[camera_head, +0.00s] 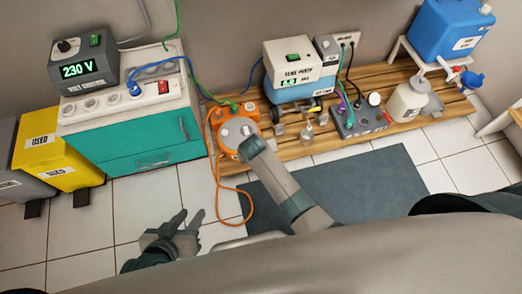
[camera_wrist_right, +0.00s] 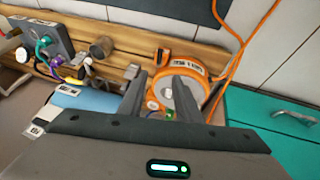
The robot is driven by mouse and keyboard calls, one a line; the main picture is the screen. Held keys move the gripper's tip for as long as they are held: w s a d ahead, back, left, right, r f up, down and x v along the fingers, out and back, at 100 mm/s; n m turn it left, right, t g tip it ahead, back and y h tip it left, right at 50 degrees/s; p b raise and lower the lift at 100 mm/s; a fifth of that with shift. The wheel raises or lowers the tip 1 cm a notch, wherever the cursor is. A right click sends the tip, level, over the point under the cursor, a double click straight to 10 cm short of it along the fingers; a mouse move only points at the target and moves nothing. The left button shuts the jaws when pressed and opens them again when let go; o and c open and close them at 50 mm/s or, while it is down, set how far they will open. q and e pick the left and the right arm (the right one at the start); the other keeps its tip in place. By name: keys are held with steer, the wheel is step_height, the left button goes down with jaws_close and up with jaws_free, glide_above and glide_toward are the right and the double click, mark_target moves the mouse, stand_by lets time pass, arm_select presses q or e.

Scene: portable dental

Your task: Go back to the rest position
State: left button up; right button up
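My left gripper (camera_head: 190,214) is over the tiled floor at the lower left in the head view, with its fingers apart and nothing between them. My right arm reaches up the middle of the head view, its end beside an orange unit (camera_head: 222,140) with a round grey top. The right gripper (camera_wrist_right: 163,82) shows in the right wrist view with its two fingers apart. The orange unit (camera_wrist_right: 190,92) appears beyond and between these fingers. I cannot tell whether they touch it. The right fingertips are hidden in the head view.
A teal-fronted cabinet (camera_head: 147,146) bears a volt monitor (camera_head: 90,60). A yellow bin (camera_head: 62,160) stands left. A wooden slatted platform (camera_head: 405,125) carries a pump unit (camera_head: 297,70), a grey box with cables (camera_head: 360,120), a white bottle (camera_head: 408,100) and a blue tank (camera_head: 447,28). An orange cable crosses the floor.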

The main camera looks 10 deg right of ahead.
steer(key=shift+s, duration=0.15)
stand_by(0.5)
